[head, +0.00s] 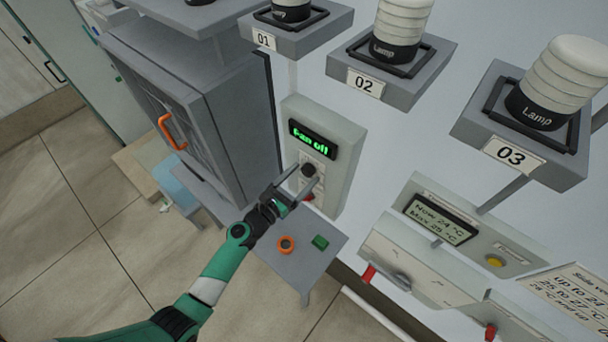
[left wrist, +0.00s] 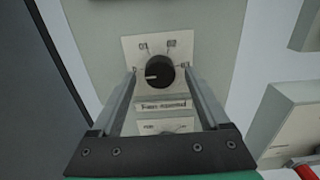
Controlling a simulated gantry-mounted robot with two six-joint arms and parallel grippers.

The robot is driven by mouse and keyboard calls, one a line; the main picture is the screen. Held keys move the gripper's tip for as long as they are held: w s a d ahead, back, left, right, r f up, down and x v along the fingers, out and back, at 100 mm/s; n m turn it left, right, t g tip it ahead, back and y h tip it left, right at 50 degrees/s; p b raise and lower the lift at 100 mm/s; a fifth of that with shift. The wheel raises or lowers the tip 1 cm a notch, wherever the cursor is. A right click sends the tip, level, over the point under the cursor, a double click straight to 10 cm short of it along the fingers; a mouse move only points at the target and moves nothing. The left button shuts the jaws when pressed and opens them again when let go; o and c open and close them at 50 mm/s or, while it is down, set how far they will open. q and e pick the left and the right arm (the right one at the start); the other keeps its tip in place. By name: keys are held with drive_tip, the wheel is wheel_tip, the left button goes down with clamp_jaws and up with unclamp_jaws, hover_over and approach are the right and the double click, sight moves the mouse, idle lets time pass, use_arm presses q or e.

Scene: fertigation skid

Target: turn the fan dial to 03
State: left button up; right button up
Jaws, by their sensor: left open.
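The fan dial (left wrist: 160,74) is a round black knob on a white label plate, on a grey control box (head: 345,135). Its pale pointer mark faces left in the left wrist view, and small marks surround it on the plate. The dial also shows in the head view (head: 308,170). A display (head: 312,139) above it reads "Fan off" in green. My left gripper (head: 297,180) is open, with its fingers on either side of the dial; I cannot tell whether they touch it. My right gripper is not in view.
Lamps on brackets labelled 01, 02 and 03 (head: 511,155) stick out above and to the right. A grey cabinet (head: 228,120) with an orange handle stands left. A small shelf (head: 301,262) with orange and green buttons is below. A temperature display (head: 440,219) sits right.

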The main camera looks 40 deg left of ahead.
use_arm(q)
drive_tip(key=shift+w, duration=0.55)
clamp_jaws()
